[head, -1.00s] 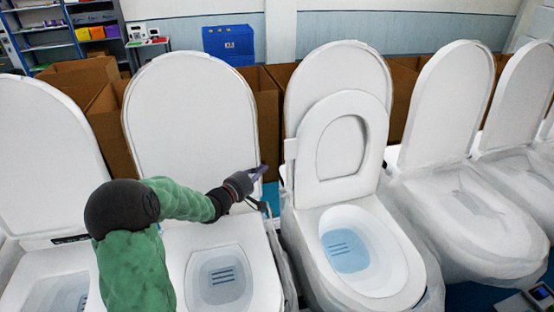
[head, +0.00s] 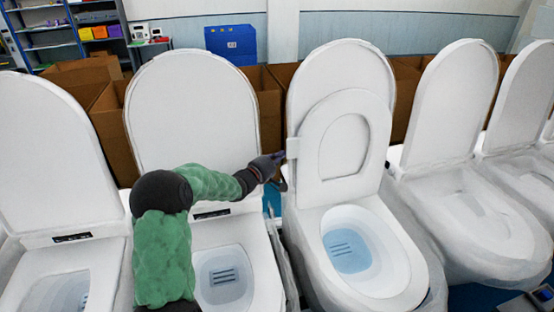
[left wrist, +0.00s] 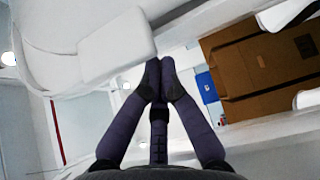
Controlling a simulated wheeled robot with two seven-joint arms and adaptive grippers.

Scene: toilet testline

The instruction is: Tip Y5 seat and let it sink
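A white toilet right of centre has its seat (head: 325,165) raised upright, leaning against its upright lid (head: 335,65). I cannot read a Y5 label. The bowl (head: 350,245) below is open, with blue at the bottom. A small white tab (head: 292,148) sticks out from the seat's left edge. My left gripper (head: 281,156) is beside this tab; I cannot tell whether it touches. In the left wrist view, the fingertips (left wrist: 159,72) are together with nothing visible between them. A white block-like part (left wrist: 118,45) is just left of the fingertips there. My right gripper is not in view.
Other white toilets with upright lids (head: 193,110) stand close on both sides in a row. Brown boxes (head: 110,125) stand behind them, with a blue bin (head: 235,42) further back. A narrow gap separates the middle toilet from its left neighbour.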

